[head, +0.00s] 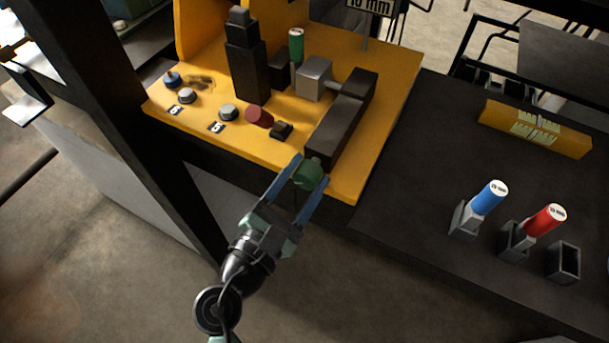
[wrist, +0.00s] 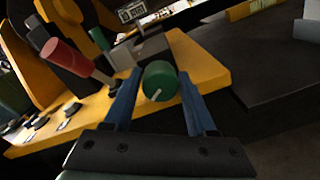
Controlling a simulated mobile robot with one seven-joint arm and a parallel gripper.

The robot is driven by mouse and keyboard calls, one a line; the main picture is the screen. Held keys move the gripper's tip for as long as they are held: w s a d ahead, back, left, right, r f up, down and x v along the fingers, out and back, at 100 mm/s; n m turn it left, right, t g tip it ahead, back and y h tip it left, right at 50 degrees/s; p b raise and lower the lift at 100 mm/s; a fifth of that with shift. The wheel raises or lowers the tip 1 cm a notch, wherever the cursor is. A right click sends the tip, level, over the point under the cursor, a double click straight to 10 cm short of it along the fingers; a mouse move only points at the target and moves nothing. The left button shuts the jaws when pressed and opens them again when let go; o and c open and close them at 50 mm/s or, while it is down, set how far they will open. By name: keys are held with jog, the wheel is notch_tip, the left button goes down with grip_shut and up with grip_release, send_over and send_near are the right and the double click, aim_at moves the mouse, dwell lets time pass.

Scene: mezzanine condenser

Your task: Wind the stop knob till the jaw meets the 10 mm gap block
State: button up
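The green stop knob (head: 308,175) sits at the near end of a long dark housing (head: 345,120) on the yellow bench. It also shows in the wrist view (wrist: 160,82), with a pale mark on its face. My gripper (head: 310,172) has its blue fingers on either side of the knob and appears closed on it. A grey jaw block (head: 314,78) is joined to the housing by a short rod. A green-handled gap block (head: 296,45) stands upright near the jaw; whether they touch is unclear. A sign (head: 369,6) behind reads 10 mm.
A dark tower (head: 246,70), a red cylinder (head: 259,116) and several small knobs stand left of the housing. Blue (head: 488,197) and red (head: 546,220) handled blocks sit in holders on the dark table, beside an empty holder (head: 563,262). A dark post (head: 130,120) rises at left.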

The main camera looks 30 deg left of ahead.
jog(key=o, duration=0.3)
